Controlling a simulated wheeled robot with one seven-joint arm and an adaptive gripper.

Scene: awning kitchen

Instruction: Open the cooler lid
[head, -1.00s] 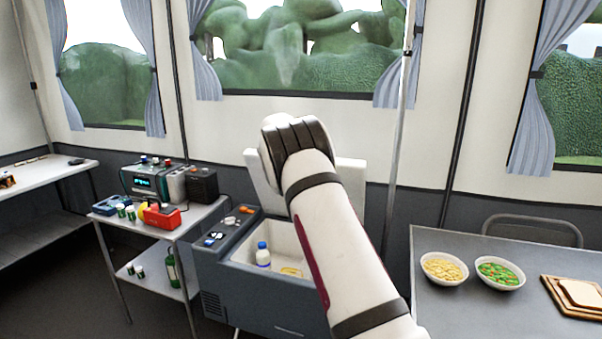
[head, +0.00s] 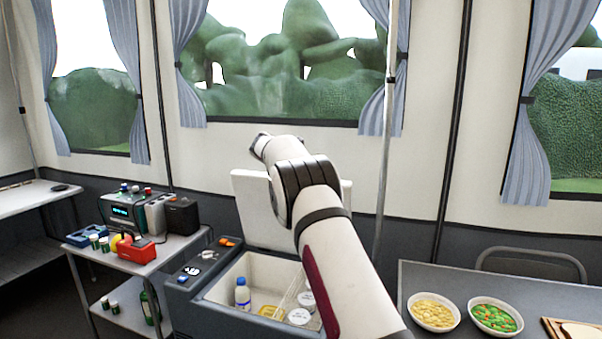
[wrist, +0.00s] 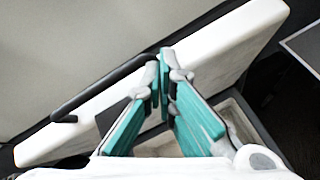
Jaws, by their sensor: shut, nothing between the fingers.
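The grey cooler (head: 190,300) stands open in the head view, with a bottle and several tubs inside. Its white lid (head: 252,205) stands raised at the back, partly covered by my arm. In the wrist view the lid's pale edge (wrist: 245,40) runs diagonally, with a dark bar-shaped handle (wrist: 100,90) along it. My gripper (wrist: 164,62) has teal fingers closed together, with nothing between them. Its tips appear close to the right end of the handle; contact cannot be told. In the head view the fingers are hidden behind my arm.
A side table (head: 85,255) left of the cooler holds a radio (head: 125,208), a red box (head: 137,250) and small jars. A grey table (head: 450,280) at the right carries two food bowls. A tent pole (head: 383,190) rises behind the cooler.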

